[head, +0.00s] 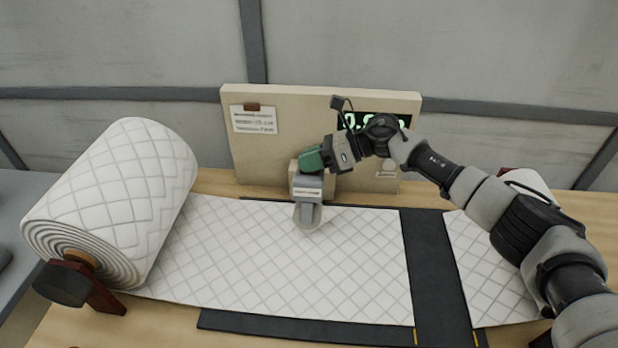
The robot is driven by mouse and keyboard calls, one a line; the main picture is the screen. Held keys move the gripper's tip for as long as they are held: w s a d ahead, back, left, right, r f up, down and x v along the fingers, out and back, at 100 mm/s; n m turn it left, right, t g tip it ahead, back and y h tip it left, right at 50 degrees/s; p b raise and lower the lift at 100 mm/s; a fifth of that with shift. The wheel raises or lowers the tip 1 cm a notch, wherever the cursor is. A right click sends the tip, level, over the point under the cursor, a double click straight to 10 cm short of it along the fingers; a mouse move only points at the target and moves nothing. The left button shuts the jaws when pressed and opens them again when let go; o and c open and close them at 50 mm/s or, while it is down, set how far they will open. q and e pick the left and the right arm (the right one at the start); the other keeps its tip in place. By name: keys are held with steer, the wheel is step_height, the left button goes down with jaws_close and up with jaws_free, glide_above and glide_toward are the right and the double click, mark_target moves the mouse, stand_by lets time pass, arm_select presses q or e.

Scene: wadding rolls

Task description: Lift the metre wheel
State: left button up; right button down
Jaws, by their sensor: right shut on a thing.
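The metre wheel (307,214) stands at the back edge of the quilted wadding (290,262), a grey bracket with a pale wheel under it and a green part (310,160) on top. Its wheel is at the wadding surface; I cannot tell whether it touches. My right gripper (325,157) comes in from the right and is shut on the green part. Its fingertips are largely hidden. My left gripper is not in view.
A large wadding roll (115,195) lies on a stand at the left. A beige board (270,160) with a paper label and a partly hidden green display (358,120) stands behind. A dark strip (436,270) crosses the table at the right.

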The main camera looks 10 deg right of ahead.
steer(key=shift+w+d+r+m+g+b, duration=0.1)
steer(key=shift+w+r+m+g+b, duration=0.15)
steer(key=shift+w+r+m+b, duration=0.45)
steer(key=shift+w+d+r+m+g+b, duration=0.1)
steer(key=shift+w+g+b, duration=0.25)
steer(key=shift+b, duration=0.7)
steer(key=shift+w+d+r+b, duration=0.1)
steer(key=shift+w+r+b, duration=0.2)
steer(key=shift+r+b, duration=0.15)
steer(key=shift+w+r, duration=0.2)
steer(key=shift+w, duration=0.05)
steer(key=c, duration=1.1)
jaws_free()
steer(key=shift+w+f, duration=0.1)
